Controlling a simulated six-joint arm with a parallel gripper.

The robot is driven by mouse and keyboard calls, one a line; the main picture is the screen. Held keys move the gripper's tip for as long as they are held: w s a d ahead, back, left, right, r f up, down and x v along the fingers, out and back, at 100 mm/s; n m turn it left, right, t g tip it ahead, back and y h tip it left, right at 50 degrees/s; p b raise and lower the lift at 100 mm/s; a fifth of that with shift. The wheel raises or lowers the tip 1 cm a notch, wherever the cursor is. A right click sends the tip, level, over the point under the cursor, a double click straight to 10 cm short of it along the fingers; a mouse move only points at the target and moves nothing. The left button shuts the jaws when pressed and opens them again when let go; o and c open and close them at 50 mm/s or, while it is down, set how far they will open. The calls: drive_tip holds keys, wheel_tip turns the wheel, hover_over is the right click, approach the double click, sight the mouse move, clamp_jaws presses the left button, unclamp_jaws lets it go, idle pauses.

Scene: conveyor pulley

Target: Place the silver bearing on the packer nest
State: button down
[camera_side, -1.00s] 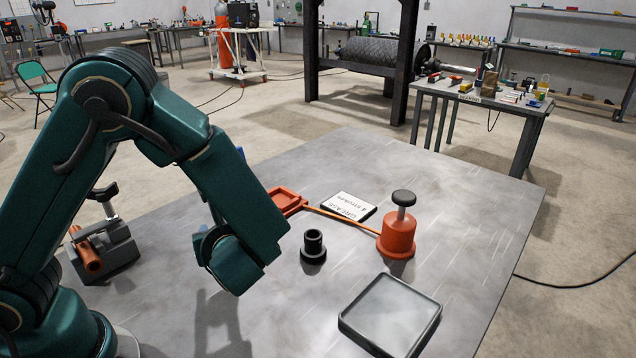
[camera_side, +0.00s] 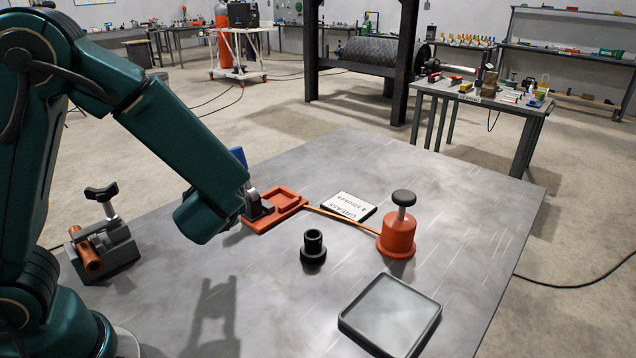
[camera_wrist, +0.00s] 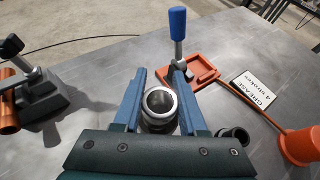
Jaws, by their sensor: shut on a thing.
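My gripper (camera_wrist: 160,88) shows in the wrist view with its two blue fingers on either side of the silver bearing (camera_wrist: 160,104), a ring with a dark centre. It is shut on the bearing. The orange packer nest (camera_wrist: 203,84) is a low square base ahead and to the right, with a blue-handled lever (camera_wrist: 178,30) standing at its left. The nest also shows in the side view (camera_side: 287,203), partly behind my wrist. The fingers and bearing are hidden in the side view. The bearing appears apart from the nest.
A black stepped hub (camera_side: 313,249) stands on the table, right of my wrist. An orange grease pump (camera_side: 398,236) joins the nest by a hose. A grease sign (camera_side: 348,206) lies behind. A grey tray (camera_side: 345,326) is at front right; a clamp (camera_side: 105,245) holds an orange cylinder at left.

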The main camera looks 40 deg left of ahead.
drive_tip(key=w+r+m+t+h, duration=0.1)
drive_tip(key=w+m, duration=0.1)
drive_tip(key=w, duration=1)
hover_over(279, 195)
drive_tip(key=shift+n, duration=0.4)
wheel_tip(279, 195, down, 5)
drive_tip(key=shift+w+f, duration=0.1)
drive_tip(key=shift+f, duration=2.35)
drive_tip(key=shift+f, duration=0.15)
drive_tip(key=shift+c, duration=2.3)
unclamp_jaws()
